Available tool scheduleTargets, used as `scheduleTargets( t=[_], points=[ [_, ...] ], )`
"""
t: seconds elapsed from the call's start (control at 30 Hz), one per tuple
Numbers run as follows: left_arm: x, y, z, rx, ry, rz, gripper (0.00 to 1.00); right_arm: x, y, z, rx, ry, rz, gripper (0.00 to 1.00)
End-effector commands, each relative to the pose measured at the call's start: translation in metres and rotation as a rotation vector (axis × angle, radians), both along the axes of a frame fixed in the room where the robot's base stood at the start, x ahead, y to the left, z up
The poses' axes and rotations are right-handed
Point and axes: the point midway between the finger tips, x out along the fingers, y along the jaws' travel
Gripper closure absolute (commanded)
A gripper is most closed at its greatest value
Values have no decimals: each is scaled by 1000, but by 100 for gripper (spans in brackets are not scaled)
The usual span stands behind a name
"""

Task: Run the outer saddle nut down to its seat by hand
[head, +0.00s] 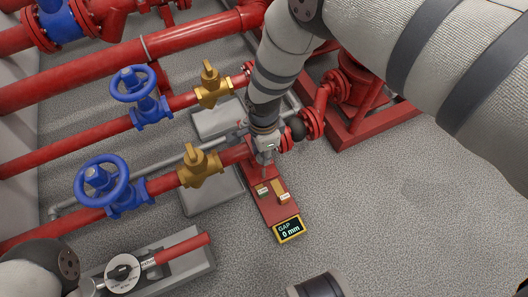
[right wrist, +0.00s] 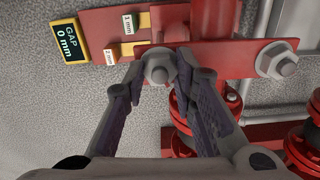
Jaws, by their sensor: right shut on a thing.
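The outer saddle nut (right wrist: 158,68) is a grey hex nut on the red saddle plate (right wrist: 226,58), at the end nearer the gap display. My right gripper (right wrist: 160,80) is shut on it, with a fingertip on each side. In the head view my right gripper (head: 266,150) reaches down over the saddle, and its fingers hide the nut there. The gap display (head: 289,229) reads 0 mm; it also shows in the right wrist view (right wrist: 69,41). A second nut (right wrist: 285,65) sits on the plate to the right. My left gripper is out of view.
Tags marked 1 mm (right wrist: 128,24) and 2 mm (right wrist: 109,57) stand beside the held nut. Red pipes with blue handwheels (head: 103,181) and brass valves (head: 199,166) lie left. A grey tray with a red-handled tool (head: 182,248) is lower left.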

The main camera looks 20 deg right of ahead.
Motion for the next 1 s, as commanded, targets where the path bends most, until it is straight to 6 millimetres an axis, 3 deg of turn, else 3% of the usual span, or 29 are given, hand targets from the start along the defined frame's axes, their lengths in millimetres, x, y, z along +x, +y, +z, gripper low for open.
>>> scheduleTargets(
  t=[0.1, 0.3, 0.5, 0.63, 0.8, 0.83, 0.93, 1.0],
  points=[
    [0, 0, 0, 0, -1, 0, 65, 0, 0, 0, 0, 0, -21, 100],
    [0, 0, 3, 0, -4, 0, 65, 1, 0, 0, -1, -2, -293, 100],
    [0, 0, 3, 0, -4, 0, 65, 0, 0, 0, 0, -1, -309, 100],
    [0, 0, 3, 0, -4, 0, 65, 0, 0, 0, -1, -1, -484, 100],
    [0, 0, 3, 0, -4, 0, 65, 0, 0, 0, 1, -1, -513, 100],
    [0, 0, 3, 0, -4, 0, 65, 0, 0, 0, 1, -1, -513, 73],
    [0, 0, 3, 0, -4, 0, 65, 0, 0, 0, 0, -1, -512, 52],
    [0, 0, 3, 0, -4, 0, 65, 0, 0, 0, 0, 0, -511, 52]
  ],
)
